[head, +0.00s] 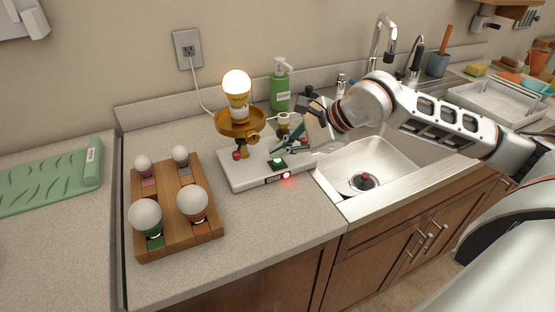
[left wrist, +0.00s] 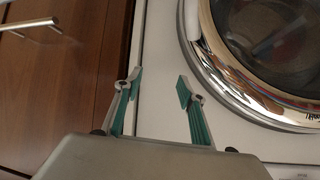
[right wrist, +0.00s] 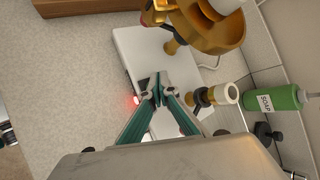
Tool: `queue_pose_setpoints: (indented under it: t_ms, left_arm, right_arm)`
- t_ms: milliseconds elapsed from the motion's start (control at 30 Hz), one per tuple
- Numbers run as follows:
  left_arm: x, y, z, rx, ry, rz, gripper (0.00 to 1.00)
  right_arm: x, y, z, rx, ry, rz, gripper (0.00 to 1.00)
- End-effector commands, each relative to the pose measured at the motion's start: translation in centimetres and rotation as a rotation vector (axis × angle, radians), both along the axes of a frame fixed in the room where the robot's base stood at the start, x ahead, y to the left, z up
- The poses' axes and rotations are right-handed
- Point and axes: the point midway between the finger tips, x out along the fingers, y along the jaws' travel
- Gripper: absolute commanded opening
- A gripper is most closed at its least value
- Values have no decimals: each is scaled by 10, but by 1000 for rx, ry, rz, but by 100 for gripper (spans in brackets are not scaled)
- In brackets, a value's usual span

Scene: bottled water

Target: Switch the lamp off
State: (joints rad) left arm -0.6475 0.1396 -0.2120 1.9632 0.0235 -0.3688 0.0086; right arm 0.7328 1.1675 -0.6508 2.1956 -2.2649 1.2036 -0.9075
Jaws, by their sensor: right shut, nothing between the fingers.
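The lamp has a white base (head: 240,176) and a brass cup holding a glowing bulb (head: 237,92). A dark switch block with a green part (head: 277,162) sits on the base, near a bright red light (head: 287,175) at its front edge. My right gripper (head: 283,148) is shut and empty, its fingertips just above or at the switch; contact cannot be told. In the right wrist view the shut fingertips (right wrist: 158,92) cover part of the switch area on the white base (right wrist: 135,50). My left gripper (left wrist: 158,82) is open and empty, away from the lamp.
A wooden rack (head: 177,226) with several bulbs stands left of the lamp. A green soap bottle (head: 281,88) stands behind. The sink (head: 385,160) lies to the right. In the left wrist view, a white machine with a round chrome door (left wrist: 220,65) is close.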

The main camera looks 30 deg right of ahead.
Motion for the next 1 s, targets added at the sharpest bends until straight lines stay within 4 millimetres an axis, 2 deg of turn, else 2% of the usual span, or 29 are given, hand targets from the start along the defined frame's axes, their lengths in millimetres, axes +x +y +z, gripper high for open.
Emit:
queue_pose_setpoints:
  t_ms: [1000]
  left_arm:
    - [-3,0,-9,0,8,0,40]
  right_arm:
    - [0,0,-8,0,0,0,0]
